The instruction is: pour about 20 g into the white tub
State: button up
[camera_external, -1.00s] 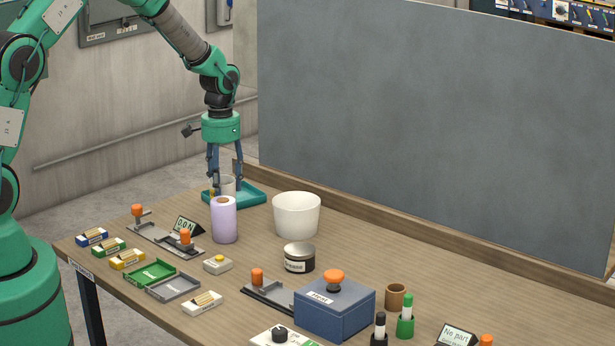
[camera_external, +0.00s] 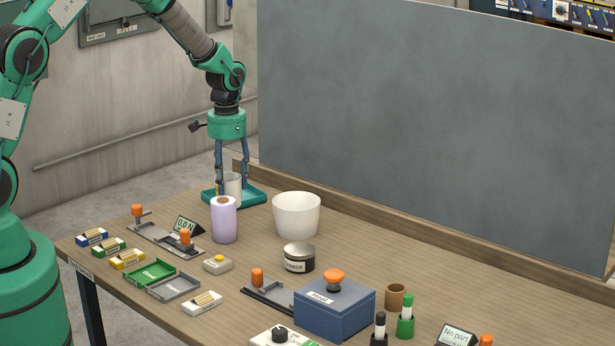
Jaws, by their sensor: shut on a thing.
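My gripper (camera_external: 231,182) points down over the teal tray (camera_external: 252,204), left of and behind the tub. It is shut on a pale grey cup (camera_external: 234,188), which looks upright. The cup's lower part is partly hidden by the lilac roll in front, so I cannot tell whether it touches the tray. Its contents are not visible.
The lilac roll (camera_external: 223,222) stands upright between the tray and the tub's near side. A blue box with an orange knob (camera_external: 334,306) is further forward. A grey panel (camera_external: 430,130) rises behind the table.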

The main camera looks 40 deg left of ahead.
jog(key=w+d+m+p, duration=0.3)
jog(key=w+m+p, duration=0.5)
jog(key=m+p, duration=0.2)
jog(key=w+d+m+p, duration=0.2)
jog(key=w+m+p, duration=0.6)
jog(key=m, duration=0.7)
jog(key=shift+w+d+r+p, duration=0.15)
jog(key=shift+d+r+p, duration=0.25)
jog(key=shift+p, duration=0.9)
